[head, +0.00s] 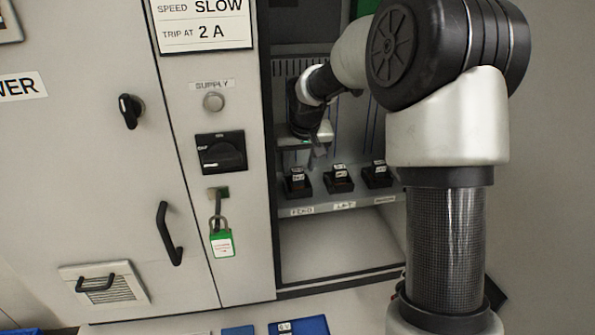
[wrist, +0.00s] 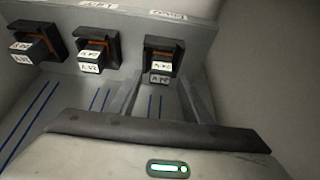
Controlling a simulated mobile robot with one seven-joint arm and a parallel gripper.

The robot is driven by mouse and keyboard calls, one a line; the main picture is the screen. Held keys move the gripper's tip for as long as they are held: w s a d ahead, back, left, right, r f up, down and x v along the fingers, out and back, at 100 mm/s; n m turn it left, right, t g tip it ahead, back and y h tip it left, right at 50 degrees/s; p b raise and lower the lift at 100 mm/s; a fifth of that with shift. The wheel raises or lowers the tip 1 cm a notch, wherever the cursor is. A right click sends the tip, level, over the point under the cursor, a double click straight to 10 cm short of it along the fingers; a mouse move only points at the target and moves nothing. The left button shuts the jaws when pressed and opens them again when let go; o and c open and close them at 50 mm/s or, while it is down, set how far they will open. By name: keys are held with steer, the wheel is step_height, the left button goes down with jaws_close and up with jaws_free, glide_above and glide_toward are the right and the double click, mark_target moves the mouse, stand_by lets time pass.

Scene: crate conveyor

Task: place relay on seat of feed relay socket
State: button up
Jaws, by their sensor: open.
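Three black relay sockets stand in a row on the cabinet's shelf, the feed socket (head: 298,190) at the left in the head view. In the wrist view the picture is upside down and the feed socket (wrist: 160,43) is at the right. A black relay (wrist: 161,66) with pale labels is in or at that socket; I cannot tell if it is fully seated. My gripper (wrist: 164,82) is open, its two fingers on either side of this relay, with no clear contact. In the head view it is partly hidden above the shelf by my arm.
The middle socket (head: 339,184) and right socket (head: 377,179) also hold labelled black blocks. A blue tray (head: 312,324) at the bottom holds a dark labelled item (head: 284,327). A green padlock (head: 222,243) hangs on the panel left of the opening. The bay below the shelf is empty.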

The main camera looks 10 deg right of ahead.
steer(key=v, duration=0.8)
steer(key=shift+r, duration=0.2)
steer(key=shift+s, duration=0.1)
